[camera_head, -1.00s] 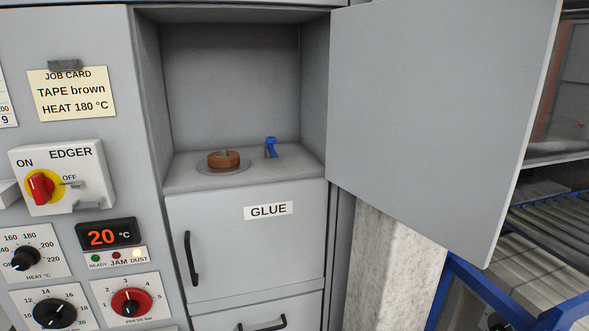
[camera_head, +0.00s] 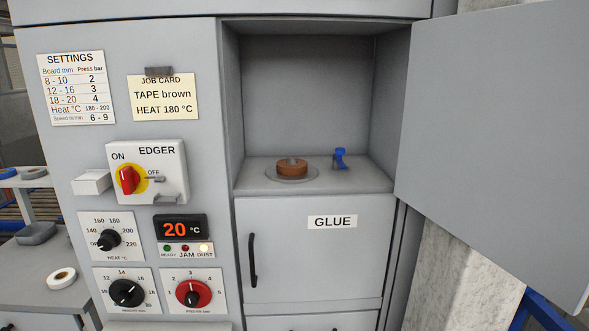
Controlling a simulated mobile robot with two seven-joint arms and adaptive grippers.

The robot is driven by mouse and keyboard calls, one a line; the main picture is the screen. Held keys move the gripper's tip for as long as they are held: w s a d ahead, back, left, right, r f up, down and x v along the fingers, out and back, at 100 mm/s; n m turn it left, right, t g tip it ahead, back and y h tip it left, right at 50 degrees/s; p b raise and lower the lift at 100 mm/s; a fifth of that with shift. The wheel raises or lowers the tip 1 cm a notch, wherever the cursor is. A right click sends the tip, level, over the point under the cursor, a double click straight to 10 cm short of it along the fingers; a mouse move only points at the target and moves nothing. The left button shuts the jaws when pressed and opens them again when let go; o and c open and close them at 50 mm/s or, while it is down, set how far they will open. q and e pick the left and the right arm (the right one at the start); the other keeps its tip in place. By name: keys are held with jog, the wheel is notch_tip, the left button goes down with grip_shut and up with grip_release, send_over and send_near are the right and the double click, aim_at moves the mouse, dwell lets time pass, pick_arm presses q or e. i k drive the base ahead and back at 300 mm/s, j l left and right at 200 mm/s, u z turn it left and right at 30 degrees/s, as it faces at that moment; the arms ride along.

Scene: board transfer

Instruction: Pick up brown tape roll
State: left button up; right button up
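The brown tape roll (camera_head: 292,167) lies flat on a round grey disc (camera_head: 268,173) inside the open upper compartment of the edger machine. A small metal piece shows at the roll's centre. A blue fixture (camera_head: 340,158) stands on the compartment floor to the right of the roll, apart from it. Neither of my grippers shows in the head view.
The compartment door (camera_head: 490,120) stands open to the right. The closed GLUE door (camera_head: 300,255) is below. The control panel with the EDGER switch (camera_head: 146,172) is at left. A white tape roll (camera_head: 62,278) lies on a grey surface at far left.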

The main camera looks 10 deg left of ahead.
aim_at(282, 168)
jog(key=k+j+z, duration=0.1)
jog(key=z, duration=0.3)
jog(key=k+j+z, duration=0.1)
jog(key=j+z, duration=0.25)
jog(key=k+j+z, duration=0.1)
jog(key=z, duration=0.3)
